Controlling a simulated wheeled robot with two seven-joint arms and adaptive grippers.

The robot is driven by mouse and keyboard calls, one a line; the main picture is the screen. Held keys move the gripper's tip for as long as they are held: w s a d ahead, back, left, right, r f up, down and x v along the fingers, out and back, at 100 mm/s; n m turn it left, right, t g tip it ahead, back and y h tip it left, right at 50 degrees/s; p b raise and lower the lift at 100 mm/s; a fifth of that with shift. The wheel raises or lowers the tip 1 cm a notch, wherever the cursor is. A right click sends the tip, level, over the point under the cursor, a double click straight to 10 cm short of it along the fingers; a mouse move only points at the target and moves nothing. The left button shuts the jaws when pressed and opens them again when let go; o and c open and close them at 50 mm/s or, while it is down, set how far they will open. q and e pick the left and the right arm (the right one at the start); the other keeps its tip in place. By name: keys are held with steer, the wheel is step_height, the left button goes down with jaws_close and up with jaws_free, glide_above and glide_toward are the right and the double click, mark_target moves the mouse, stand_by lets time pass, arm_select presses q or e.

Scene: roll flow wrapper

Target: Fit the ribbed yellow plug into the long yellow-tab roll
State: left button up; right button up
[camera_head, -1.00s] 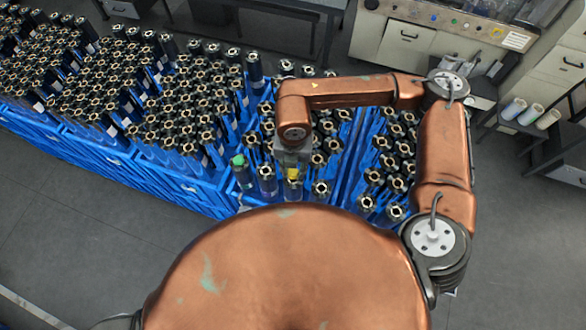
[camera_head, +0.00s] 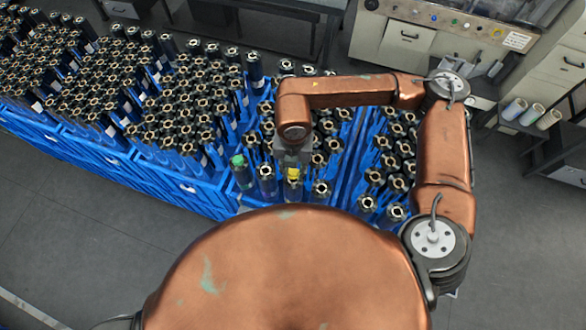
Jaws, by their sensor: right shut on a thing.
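The ribbed yellow plug (camera_head: 293,173) shows as a small yellow patch at the top of a dark roll (camera_head: 292,191) near the front of the blue crate. This seems to be the long yellow-tab roll; its tab cannot be told apart from the plug. My right gripper (camera_head: 293,162) points down directly above, shut on the plug. Its fingers are small and partly hidden under my wrist. I cannot tell whether the plug is inside the roll's core or just over it. My left gripper is not in view.
Blue crates (camera_head: 190,190) packed with upright dark rolls fill the left and middle. A green-topped roll (camera_head: 240,172) stands just left of the gripper, with other rolls close around. A grey machine (camera_head: 440,35) stands behind at the right. Open floor (camera_head: 80,230) lies at the front left.

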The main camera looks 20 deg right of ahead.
mark_target(293, 172)
steer(key=shift+f, duration=0.1)
steer(key=o, duration=0.5)
step_height(293, 172, up, 11)
steer(key=p, duration=0.3)
steer(key=shift+p, duration=0.3)
stand_by(0.6)
steer(key=shift+a, duration=0.1)
stand_by(0.5)
